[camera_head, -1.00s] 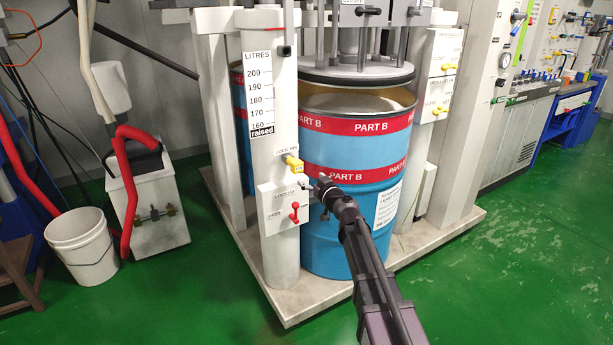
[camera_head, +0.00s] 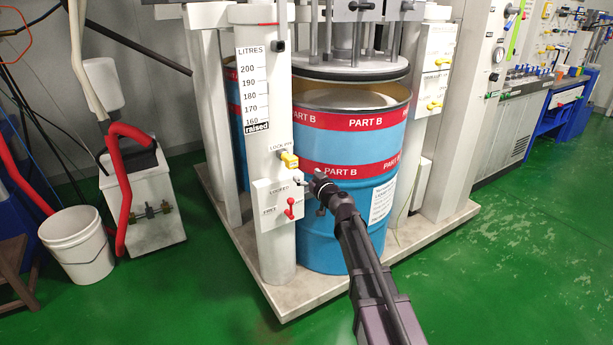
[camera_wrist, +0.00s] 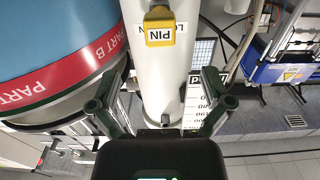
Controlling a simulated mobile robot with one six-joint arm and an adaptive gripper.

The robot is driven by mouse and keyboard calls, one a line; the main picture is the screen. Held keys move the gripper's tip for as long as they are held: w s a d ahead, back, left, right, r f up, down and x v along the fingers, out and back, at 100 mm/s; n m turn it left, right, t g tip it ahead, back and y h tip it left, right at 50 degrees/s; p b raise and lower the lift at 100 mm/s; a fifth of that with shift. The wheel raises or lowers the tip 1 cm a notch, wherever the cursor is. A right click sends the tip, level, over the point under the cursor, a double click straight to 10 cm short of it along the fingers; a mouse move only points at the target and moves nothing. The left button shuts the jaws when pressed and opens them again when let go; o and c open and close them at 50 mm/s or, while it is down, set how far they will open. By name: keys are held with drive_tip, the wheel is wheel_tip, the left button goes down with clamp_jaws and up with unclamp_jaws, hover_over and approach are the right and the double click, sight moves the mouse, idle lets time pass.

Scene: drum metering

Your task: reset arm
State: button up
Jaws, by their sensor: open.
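My gripper (camera_head: 311,182) is in front of the blue drum, just right of the white post (camera_head: 263,130). In the wrist view my gripper (camera_wrist: 163,108) has its two fingers spread wide with nothing between them. The white post and the yellow lock pin (camera_wrist: 159,27) lie beyond the fingers. In the head view the yellow lock pin (camera_head: 289,159) sits on the post, above a white box with a red lever (camera_head: 290,208). The blue drum (camera_head: 340,240), with red PART B bands, stands upright under a round plate (camera_head: 350,72), which is raised above its open top.
A pale platform (camera_head: 315,293) carries the drum and posts. A white bucket (camera_head: 76,245) and a white box with a red hose (camera_head: 126,180) stand at the left. Panels with valves and a blue bench (camera_head: 560,105) are at the right. The green floor (camera_head: 480,290) in front is clear.

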idle(0.3)
drive_tip(key=s+d+f+g+h, duration=0.1)
drive_tip(key=s+d+f+g, duration=0.2)
drive_tip(key=s+f+g, duration=0.45)
drive_tip(key=s+d+f+g+h, duration=0.15)
drive_tip(key=s+d+f, duration=0.3)
drive_tip(key=s, duration=0.55)
drive_tip(key=s+d+f+m+g+h, duration=0.3)
drive_tip(key=s+d+h, duration=0.1)
drive_tip(key=s+d, duration=0.35)
drive_tip(key=s+d+f+m+g+h, duration=0.3)
drive_tip(key=s+d+f+m+h, duration=0.1)
drive_tip(key=s+d, duration=0.4)
wheel_tip(320, 180, up, 22)
drive_tip(key=a+p, duration=0.1)
drive_tip(key=p, duration=2.1)
drive_tip(key=shift+a+r, duration=0.2)
drive_tip(key=shift+a, duration=0.1)
